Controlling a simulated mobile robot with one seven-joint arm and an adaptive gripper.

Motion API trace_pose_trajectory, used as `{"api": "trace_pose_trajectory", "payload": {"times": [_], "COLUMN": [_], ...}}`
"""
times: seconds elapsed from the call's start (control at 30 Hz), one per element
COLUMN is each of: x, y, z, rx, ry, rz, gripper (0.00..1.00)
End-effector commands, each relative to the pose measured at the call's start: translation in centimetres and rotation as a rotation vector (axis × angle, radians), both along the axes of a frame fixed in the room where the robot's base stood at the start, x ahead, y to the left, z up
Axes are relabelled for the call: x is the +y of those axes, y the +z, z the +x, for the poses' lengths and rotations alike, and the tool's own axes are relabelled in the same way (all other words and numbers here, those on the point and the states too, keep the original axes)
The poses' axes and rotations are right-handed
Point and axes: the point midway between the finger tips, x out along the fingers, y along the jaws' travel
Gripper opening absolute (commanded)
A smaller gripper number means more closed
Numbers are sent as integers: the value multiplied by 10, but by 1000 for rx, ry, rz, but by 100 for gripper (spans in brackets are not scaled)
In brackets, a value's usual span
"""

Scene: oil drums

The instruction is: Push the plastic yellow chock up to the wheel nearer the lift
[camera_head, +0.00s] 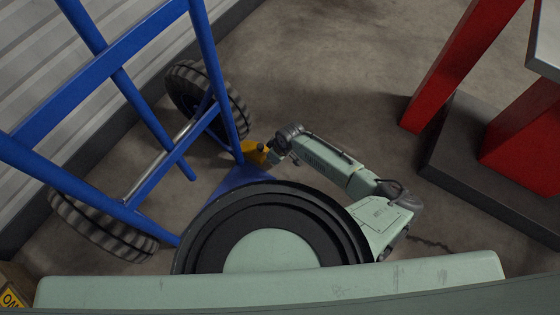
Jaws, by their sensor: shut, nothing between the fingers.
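A blue hand truck (140,90) stands at the left with two black wheels. Its upper wheel (235,104) is closer to the red lift (465,60) at the right than its lower wheel (105,228). The yellow chock (256,148) lies on the floor just below and right of the upper wheel, partly hidden by the blue frame and my gripper. I cannot tell whether it touches the tyre. My gripper (273,157) is shut and empty, low at the chock's right side; whether it touches the chock is unclear.
The red lift has a dark base (480,165) on the floor. Bare concrete (330,70) lies open between the hand truck and the lift. A corrugated wall (50,40) runs behind the hand truck. A box with a yellow label (11,299) is at the bottom left corner.

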Motion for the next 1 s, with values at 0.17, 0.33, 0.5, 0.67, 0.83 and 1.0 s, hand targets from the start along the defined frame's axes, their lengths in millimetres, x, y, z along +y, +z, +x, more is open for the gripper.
{"api": "trace_pose_trajectory", "payload": {"times": [0.17, 0.33, 0.5, 0.67, 0.83, 1.0], "x": [4, 4, 11, 32, 37, 36], "y": [0, 1, 0, 0, 0, 1], "z": [4, 4, 8, 23, 28, 28], "rx": [0, 0, -2, -1, 0, 0], "ry": [0, -1, 2, 2, 0, 0], "rz": [0, 0, 1, 3, 0, 0], "gripper": [0, 0, 0, 0, 0, 0]}}
